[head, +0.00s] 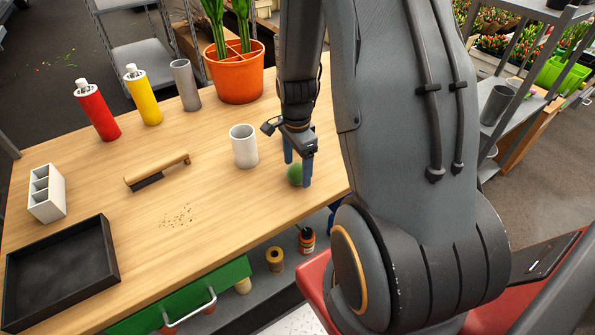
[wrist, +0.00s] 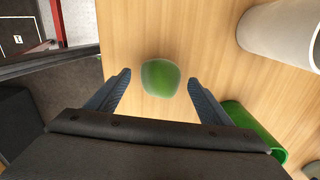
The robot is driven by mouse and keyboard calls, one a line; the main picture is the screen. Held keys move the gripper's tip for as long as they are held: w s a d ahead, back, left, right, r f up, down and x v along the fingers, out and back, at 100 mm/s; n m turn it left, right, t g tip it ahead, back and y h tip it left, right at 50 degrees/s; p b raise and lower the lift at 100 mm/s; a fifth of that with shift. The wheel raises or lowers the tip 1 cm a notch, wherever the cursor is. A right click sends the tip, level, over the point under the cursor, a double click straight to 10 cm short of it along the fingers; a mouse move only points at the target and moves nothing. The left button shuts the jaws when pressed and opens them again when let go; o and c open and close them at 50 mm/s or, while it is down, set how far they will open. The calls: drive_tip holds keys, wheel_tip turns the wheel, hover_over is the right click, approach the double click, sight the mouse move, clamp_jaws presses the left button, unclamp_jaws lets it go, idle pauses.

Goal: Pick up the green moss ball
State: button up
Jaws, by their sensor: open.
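The green moss ball (head: 293,175) rests on the wooden table near its right edge. My gripper (head: 298,172) is above it with the fingers pointing down, and one finger partly covers the ball in the head view. In the wrist view the ball (wrist: 160,77) lies just beyond and between the two open fingertips (wrist: 159,80), with a gap on each side. The gripper is open and empty.
A pale cup (head: 243,146) stands left of the gripper. A wooden-handled brush (head: 157,170), an orange pot (head: 235,78) and a black tray (head: 60,275) are also on the table.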

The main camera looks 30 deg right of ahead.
drive_tip(key=shift+f, duration=1.15)
drive_tip(key=c, duration=1.2)
drive_tip(key=shift+o, duration=0.2)
